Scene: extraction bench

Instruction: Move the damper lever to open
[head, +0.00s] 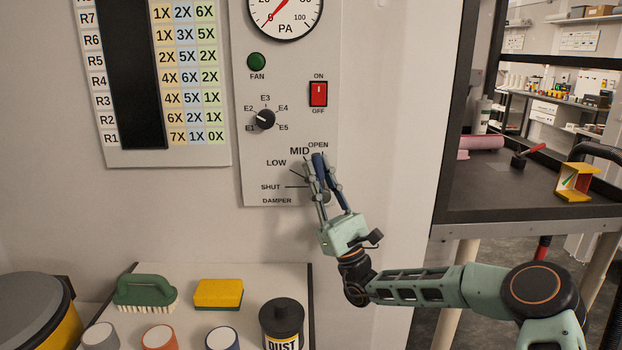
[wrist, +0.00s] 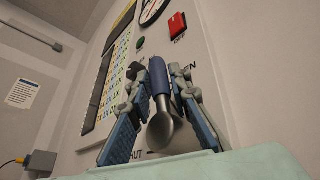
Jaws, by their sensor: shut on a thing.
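The damper lever (head: 319,167) has a dark blue handle and sits low on the grey control panel (head: 291,108). In the head view the handle points up, near the OPEN label and right of the MID label. My gripper (head: 317,168) is shut on the lever, with a finger on each side of the handle. In the wrist view the blue handle (wrist: 158,75) with its grey rounded base stands between the two fingers of my gripper (wrist: 162,85). The fingers hide part of the lever and the scale.
Above the lever are a red switch (head: 318,94), a black selector knob (head: 264,120), a green fan lamp (head: 256,61) and a pressure gauge (head: 285,12). Below is a table with a green brush (head: 146,289), a yellow sponge (head: 218,293) and a black-lidded dust can (head: 282,325).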

